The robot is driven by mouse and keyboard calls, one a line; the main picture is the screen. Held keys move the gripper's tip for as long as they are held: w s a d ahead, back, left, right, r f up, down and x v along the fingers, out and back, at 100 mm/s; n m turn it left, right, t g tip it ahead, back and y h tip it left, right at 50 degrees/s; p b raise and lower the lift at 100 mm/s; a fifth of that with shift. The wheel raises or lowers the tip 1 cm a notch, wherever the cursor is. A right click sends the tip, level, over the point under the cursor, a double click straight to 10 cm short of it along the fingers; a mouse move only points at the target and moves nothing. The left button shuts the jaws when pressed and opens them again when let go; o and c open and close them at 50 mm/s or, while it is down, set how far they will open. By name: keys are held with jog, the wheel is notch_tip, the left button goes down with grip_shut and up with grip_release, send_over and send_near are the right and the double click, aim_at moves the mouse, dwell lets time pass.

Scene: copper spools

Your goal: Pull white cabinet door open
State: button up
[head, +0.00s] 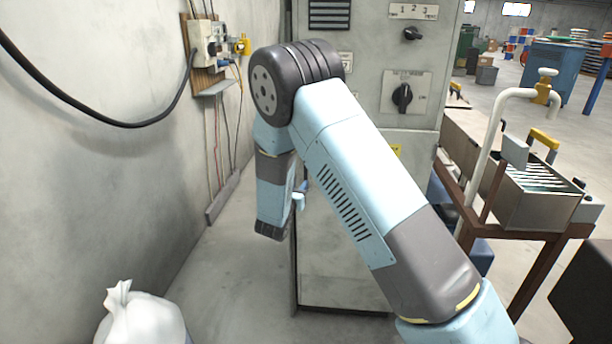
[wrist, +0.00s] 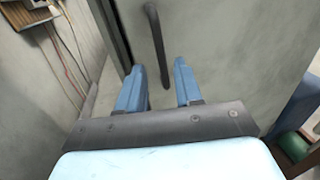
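The pale grey-white cabinet (head: 372,65) stands upright in the middle of the head view, with knobs and labels on its upper front. My arm covers much of its lower front. In the wrist view the cabinet door (wrist: 225,45) fills the right part, with a dark bar handle (wrist: 156,42) upright on it near its left edge. My gripper (wrist: 159,66) is open, its two blue fingers apart and pointing toward the door. The lower end of the handle shows between the fingertips; I cannot tell if they touch it. The handle is hidden in the head view.
A concrete wall (head: 90,180) with a wired electrical box (head: 208,42) runs along the left. A white sack (head: 142,318) lies at the bottom left. A metal bin on a brown stand (head: 545,200) is to the right. Bare floor (head: 225,265) lies left of the cabinet.

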aim_at(305, 175)
jog(key=x, duration=0.8)
jog(key=shift+w, duration=0.25)
grip_shut()
